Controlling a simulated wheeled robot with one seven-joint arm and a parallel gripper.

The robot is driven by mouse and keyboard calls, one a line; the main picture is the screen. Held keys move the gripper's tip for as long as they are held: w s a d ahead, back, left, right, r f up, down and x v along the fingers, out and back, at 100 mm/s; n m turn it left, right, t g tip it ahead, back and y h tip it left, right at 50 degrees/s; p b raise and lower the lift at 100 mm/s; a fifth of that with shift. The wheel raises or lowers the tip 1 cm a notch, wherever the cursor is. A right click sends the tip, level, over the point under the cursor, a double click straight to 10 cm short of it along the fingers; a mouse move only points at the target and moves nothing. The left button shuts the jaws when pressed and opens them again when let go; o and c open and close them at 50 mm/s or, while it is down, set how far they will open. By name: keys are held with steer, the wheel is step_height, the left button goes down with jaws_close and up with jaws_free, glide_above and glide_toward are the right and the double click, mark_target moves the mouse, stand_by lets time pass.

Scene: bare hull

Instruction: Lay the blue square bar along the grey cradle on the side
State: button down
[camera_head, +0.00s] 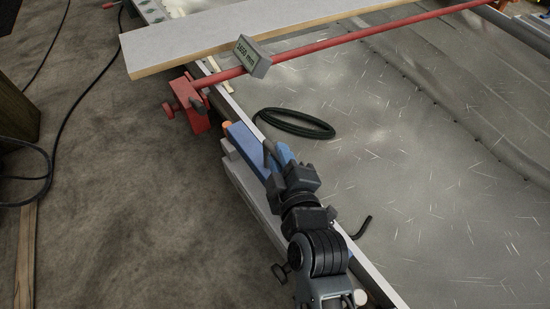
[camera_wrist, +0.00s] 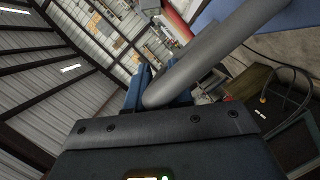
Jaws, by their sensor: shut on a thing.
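The blue square bar (camera_head: 246,150) shows in the head view with an orange end (camera_head: 227,125) at its far tip. It lies over or in the light grey cradle (camera_head: 236,176) on the outer side of the hull edge, roughly in line with it. I cannot tell whether they touch. My gripper (camera_head: 276,153) is shut on a grey round handle (camera_head: 268,152) at the bar. In the wrist view this handle (camera_wrist: 215,50) runs between the blue fingers, with a blue face of the bar (camera_wrist: 292,14) at the top right. My arm hides the bar's near end.
A red clamp bar (camera_head: 345,38) with a "1600 mm" tag (camera_head: 252,56) and a pale board (camera_head: 200,38) cross the hull beyond. A coiled dark cable (camera_head: 294,123) and a black hex key (camera_head: 361,227) lie on the metal floor.

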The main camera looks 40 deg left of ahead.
steer(key=shift+f+b, duration=2.65)
steer(key=shift+f, duration=1.15)
steer(key=shift+f+b, duration=2.75)
steer(key=shift+b, duration=0.35)
steer(key=c, duration=0.9)
jaws_free()
steer(key=shift+f, duration=0.3)
steer(key=v, duration=0.8)
steer(key=shift+a+r, duration=0.1)
steer(key=shift+s, duration=0.1)
